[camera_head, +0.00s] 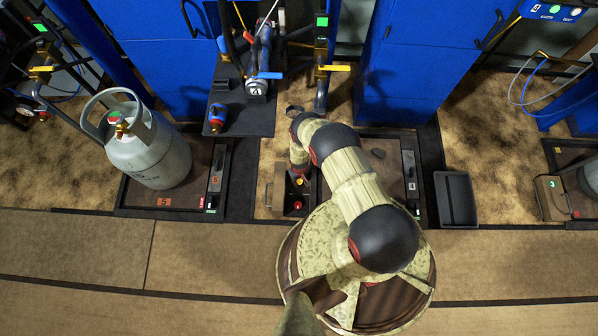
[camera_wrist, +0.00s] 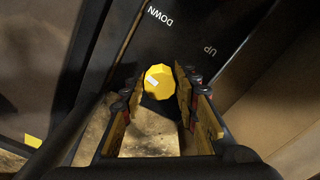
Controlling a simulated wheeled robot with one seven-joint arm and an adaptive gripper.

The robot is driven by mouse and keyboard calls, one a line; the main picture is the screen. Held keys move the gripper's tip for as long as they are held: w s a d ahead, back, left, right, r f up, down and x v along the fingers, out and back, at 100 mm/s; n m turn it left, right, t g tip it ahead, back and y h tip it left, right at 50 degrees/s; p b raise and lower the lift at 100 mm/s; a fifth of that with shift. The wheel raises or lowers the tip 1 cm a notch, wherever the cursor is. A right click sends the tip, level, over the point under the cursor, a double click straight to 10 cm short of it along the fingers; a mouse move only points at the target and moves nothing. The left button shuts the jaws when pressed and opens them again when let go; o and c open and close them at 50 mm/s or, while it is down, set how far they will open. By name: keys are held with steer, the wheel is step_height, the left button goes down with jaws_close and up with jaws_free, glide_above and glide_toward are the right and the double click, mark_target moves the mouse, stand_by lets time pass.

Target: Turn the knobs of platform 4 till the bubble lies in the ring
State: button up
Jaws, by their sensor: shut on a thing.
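In the wrist view, a yellow faceted knob (camera_wrist: 158,83) with a pale mark sits between the fingers of my gripper (camera_wrist: 160,98), which is shut on it. The knob is on a dark panel (camera_wrist: 190,28) lettered DOWN and UP. In the head view, platform 4 (camera_head: 380,158) is a dark plate partly hidden behind my arm, with a narrow strip marked 4 (camera_head: 411,184) at its right side. I cannot make out a bubble or ring in either view.
A grey gas cylinder (camera_head: 148,150) stands on platform 5 (camera_head: 188,203) at left. An empty dark tray (camera_head: 455,198) lies right of platform 4. Blue cabinets (camera_head: 425,60) stand behind.

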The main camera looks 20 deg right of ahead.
steer(key=shift+w+n, duration=0.1)
steer(key=shift+n, duration=1.9)
steer(key=o, duration=1)
steer(key=shift+o, duration=0.8)
step_height(320, 180, up, 12)
